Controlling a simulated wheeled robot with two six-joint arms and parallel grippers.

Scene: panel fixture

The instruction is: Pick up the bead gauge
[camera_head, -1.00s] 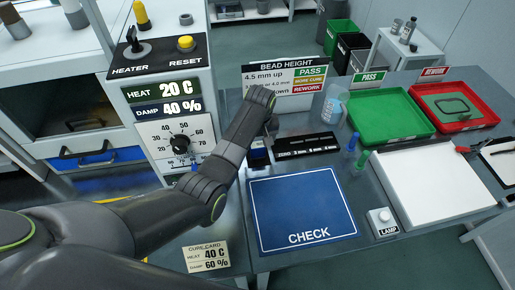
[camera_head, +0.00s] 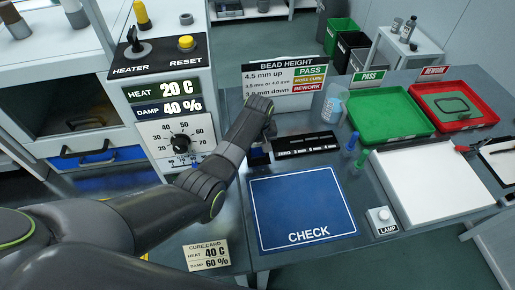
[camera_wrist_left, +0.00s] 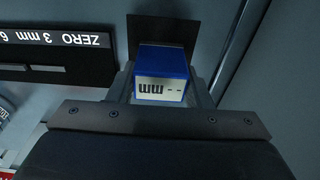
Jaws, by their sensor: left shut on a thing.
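The bead gauge (camera_wrist_left: 162,72) is a small blue block with a pale display reading "-- mm", upside down in the left wrist view. My left gripper (camera_wrist_left: 160,92) is shut on it, with one finger along each side. A dark square patch lies just behind the gauge in that view. I cannot tell whether the gauge touches the bench. My right gripper is out of view.
The black ZERO/3 mm block (camera_head: 305,145) stands close to the right of the gripper, with the bead height sign (camera_head: 290,92) behind. The blue CHECK mat (camera_head: 300,208) in front is clear. Blue and green pens (camera_head: 356,150) stand right, before the green tray (camera_head: 385,140).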

